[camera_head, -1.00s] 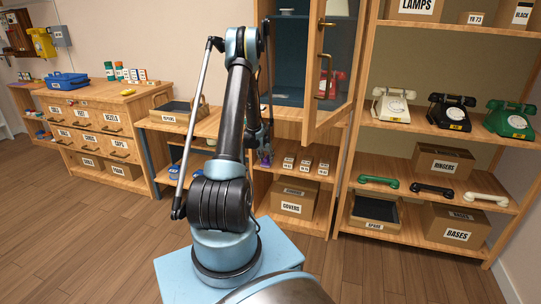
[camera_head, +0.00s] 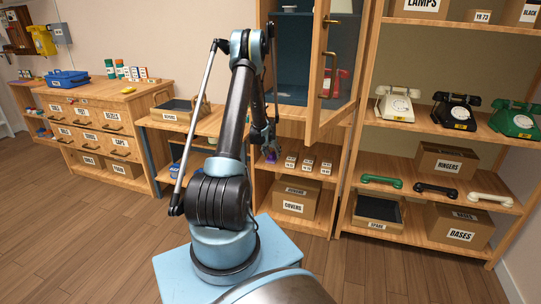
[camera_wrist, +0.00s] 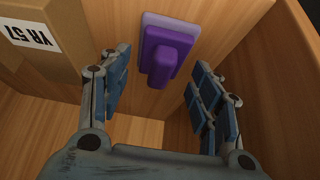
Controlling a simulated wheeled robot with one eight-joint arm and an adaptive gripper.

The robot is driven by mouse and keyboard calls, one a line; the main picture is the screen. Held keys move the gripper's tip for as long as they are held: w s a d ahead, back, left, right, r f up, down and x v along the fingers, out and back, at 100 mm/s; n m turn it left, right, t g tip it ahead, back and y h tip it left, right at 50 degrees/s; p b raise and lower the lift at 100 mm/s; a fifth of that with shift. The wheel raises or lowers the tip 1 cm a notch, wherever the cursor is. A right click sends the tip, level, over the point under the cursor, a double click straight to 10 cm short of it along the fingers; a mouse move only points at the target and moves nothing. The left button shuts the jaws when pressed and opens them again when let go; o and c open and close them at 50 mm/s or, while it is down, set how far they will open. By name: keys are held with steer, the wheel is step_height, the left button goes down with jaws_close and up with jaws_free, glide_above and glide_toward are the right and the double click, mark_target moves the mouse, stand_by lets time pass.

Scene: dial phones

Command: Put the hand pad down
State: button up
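The hand pad (camera_wrist: 168,50) is a purple block with a raised grip and a paler lilac base. In the wrist view its base is against a wooden surface. My gripper (camera_wrist: 160,98) is open, with a blue-padded finger on each side of the pad and a clear gap to both. The pad is beyond the fingertips, and nothing is held. In the head view a small purple patch of the pad (camera_head: 270,157) shows just below my gripper (camera_head: 270,150), at the shelf left of the small white-labelled boxes.
A wooden side wall (camera_wrist: 285,65) rises on the right. The open cabinet door (camera_head: 331,75) hangs above the shelf's right part. A box labelled COVERS (camera_head: 292,206) sits below.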

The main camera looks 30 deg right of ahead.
mark_target(272, 154)
steer(key=shift+r, duration=0.1)
steer(key=shift+a+r, duration=0.1)
steer(key=shift+r, duration=0.1)
steer(key=v, duration=0.3)
steer(key=shift+s+a+f, duration=0.15)
steer(key=s+a, duration=0.7)
steer(key=a, duration=0.2)
steer(key=s+a+r+n+y, duration=0.15)
steer(key=s+a+r, duration=0.35)
steer(key=a+r, duration=0.7)
steer(key=s+a+r+n+y, duration=0.1)
steer(key=s+a+r+n, duration=0.25)
steer(key=a+r, duration=0.85)
steer(key=s+a+f+n+g+y, duration=0.1)
steer(key=s+a+n, duration=0.1)
steer(key=s+a, duration=0.7)
steer(key=s+a+f+n+y, duration=0.1)
steer(key=s+a+n, duration=0.2)
steer(key=s+a, duration=0.6)
steer(key=s, duration=0.7)
steer(key=shift+f+g, duration=0.3)
steer(key=shift+g, duration=0.1)
steer(key=shift+w+d, duration=0.1)
steer(key=shift+d, duration=0.05)
